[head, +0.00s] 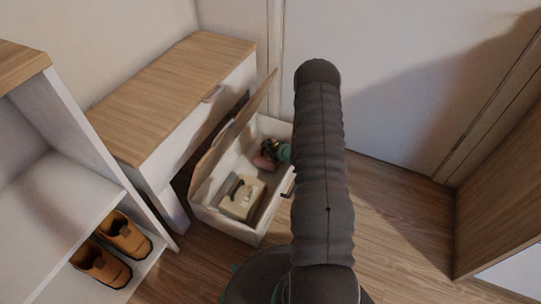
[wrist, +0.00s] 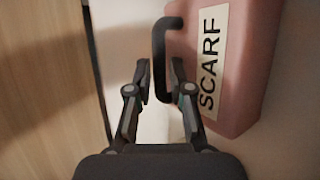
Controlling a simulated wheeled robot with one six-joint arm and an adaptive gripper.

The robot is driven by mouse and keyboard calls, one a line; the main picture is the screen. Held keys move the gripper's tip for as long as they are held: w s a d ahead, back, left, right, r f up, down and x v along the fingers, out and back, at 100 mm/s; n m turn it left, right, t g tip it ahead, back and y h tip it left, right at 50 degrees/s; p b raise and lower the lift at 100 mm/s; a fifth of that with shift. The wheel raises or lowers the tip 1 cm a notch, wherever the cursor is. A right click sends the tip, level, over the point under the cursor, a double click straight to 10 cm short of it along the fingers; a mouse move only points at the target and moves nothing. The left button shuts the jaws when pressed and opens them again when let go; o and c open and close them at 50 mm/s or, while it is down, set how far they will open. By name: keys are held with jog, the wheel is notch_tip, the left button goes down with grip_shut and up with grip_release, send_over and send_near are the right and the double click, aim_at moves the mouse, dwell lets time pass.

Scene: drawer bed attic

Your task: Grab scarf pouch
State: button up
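The scarf pouch is a pink case (wrist: 232,60) with a white label reading SCARF, at the right of the wrist view. Its black handle (wrist: 158,45) sticks out on its left side. My gripper (wrist: 161,78) is open, with one finger on each side of the handle's lower part. I cannot tell whether either finger touches it. In the head view the pink pouch (head: 264,158) is partly visible inside the open drawer, at its far right part. My arm hides much of the gripper there.
The white drawer (head: 232,227) also holds a beige labelled case (head: 242,198) with a dark handle. A wood-topped cabinet (head: 170,95) stands behind it. Brown shoes (head: 124,235) sit on a shelf at the left. Wooden floor (head: 395,230) is clear at the right.

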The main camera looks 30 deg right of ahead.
grip_shut()
jog(key=shift+r, duration=0.1)
